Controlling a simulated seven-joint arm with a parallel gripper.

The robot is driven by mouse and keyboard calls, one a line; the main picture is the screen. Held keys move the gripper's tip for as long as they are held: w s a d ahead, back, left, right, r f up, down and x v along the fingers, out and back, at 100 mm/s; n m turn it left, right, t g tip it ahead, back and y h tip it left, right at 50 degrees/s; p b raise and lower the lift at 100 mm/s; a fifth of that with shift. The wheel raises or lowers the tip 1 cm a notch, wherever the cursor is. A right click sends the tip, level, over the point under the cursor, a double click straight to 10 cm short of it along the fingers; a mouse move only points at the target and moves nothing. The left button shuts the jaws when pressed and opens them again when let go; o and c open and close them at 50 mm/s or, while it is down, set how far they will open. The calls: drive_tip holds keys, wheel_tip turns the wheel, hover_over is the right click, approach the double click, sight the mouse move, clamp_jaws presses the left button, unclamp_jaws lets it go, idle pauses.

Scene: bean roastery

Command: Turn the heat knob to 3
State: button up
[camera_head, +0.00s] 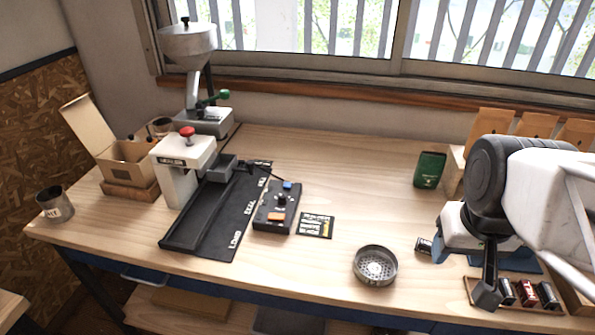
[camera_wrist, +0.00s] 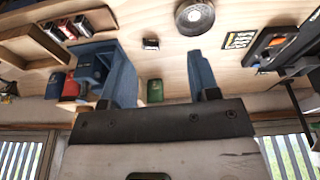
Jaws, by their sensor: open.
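The black control box (camera_head: 276,208) lies on the bench, right of the black mat. It bears a blue button (camera_head: 287,185), a dark knob (camera_head: 282,198) and an orange switch (camera_head: 276,216). The knob's pointer and scale are too small to read. Part of the box shows at the right of the wrist view (camera_wrist: 283,42); no setting is legible there. My gripper (camera_wrist: 163,74) is open and empty, with its blue fingers wide apart. It is over the bench's right part, well away from the box. In the head view my wrist largely hides the fingers.
A printed card (camera_head: 316,225) lies right of the box, with a round metal sieve (camera_head: 375,266) in front. A green tin (camera_head: 430,169) stands at the back right. The bench behind the card is clear.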

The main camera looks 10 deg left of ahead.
drive_tip(key=w+a+n, duration=0.3)
drive_tip(key=w+a, duration=0.3)
drive_tip(key=w, duration=0.5)
drive_tip(key=n+g, duration=0.3)
drive_tip(key=n, duration=0.7)
hover_over(282, 195)
drive_tip(key=f, duration=1.4)
drive_tip(key=shift+s+d, duration=0.15)
drive_tip(key=shift+d, duration=0.1)
drive_tip(key=shift+a+f, duration=0.1)
drive_tip(key=shift+a, duration=0.1)
drive_tip(key=shift+f, duration=0.15)
drive_tip(key=shift+f, duration=3.75)
